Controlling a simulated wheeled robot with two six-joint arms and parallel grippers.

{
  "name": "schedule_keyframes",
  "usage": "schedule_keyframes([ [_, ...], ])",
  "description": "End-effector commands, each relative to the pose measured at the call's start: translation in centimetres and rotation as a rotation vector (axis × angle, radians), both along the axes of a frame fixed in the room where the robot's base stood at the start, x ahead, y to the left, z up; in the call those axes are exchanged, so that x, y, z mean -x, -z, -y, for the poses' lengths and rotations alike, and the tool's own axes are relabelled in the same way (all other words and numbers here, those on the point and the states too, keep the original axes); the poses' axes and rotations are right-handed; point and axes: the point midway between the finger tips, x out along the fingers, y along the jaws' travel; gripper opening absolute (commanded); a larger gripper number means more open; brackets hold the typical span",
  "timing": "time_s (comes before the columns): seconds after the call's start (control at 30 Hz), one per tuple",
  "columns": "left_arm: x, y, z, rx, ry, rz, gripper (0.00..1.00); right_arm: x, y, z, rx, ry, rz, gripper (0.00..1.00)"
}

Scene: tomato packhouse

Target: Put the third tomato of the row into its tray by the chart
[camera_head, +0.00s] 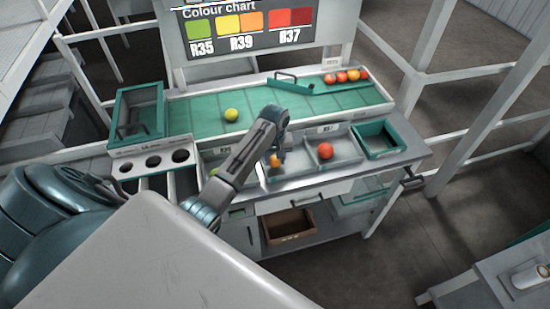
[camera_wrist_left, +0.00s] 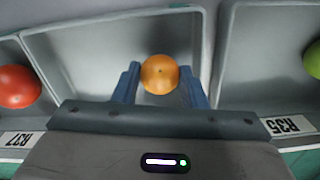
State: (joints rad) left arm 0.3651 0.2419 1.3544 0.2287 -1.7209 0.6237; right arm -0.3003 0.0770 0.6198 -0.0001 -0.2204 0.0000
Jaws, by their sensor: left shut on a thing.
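My left gripper (camera_head: 275,157) is shut on an orange tomato (camera_head: 274,161), inside the outline of the middle grey tray (camera_head: 296,160). The wrist view shows the orange tomato (camera_wrist_left: 159,74) between the two blue fingers (camera_wrist_left: 160,86), over the tray's floor (camera_wrist_left: 85,45); I cannot tell whether it touches the floor. A red tomato (camera_head: 325,151) lies in the R37 tray (camera_head: 347,158) to the right. A green tomato (camera_wrist_left: 314,60) lies in the R35 tray (camera_wrist_left: 255,60). The colour chart (camera_head: 250,28) shows R35 green, R39 yellow to orange, R37 red. My right gripper is not in view.
A yellow-green tomato (camera_head: 231,115) sits on the green belt (camera_head: 195,115). Several red and orange tomatoes (camera_head: 342,77) are lined up at its right end, near a green gate (camera_head: 290,83). A green crate (camera_head: 378,140) stands right of the trays, a holed rack (camera_head: 130,168) left.

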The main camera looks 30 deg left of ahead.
Motion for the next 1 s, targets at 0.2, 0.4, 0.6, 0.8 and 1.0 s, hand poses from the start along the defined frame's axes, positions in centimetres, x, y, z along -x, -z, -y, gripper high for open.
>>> schedule_keyframes([
  [0.2,0.0,0.3,0.0,0.0,0.0,0.0,0.27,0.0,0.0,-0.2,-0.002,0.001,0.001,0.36],
  [0.4,0.0,0.6,0.0,0.0,0.0,0.0,0.27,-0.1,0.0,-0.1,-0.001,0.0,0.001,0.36],
  [0.6,0.0,0.9,0.0,0.0,0.0,-0.001,0.27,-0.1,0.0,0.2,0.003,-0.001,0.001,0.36],
  [0.8,0.0,1.1,0.0,0.001,0.0,-0.001,0.56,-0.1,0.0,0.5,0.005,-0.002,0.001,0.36],
  [1.0,0.0,1.1,0.0,0.0,0.0,0.0,0.64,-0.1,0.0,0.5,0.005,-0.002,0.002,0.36],
])
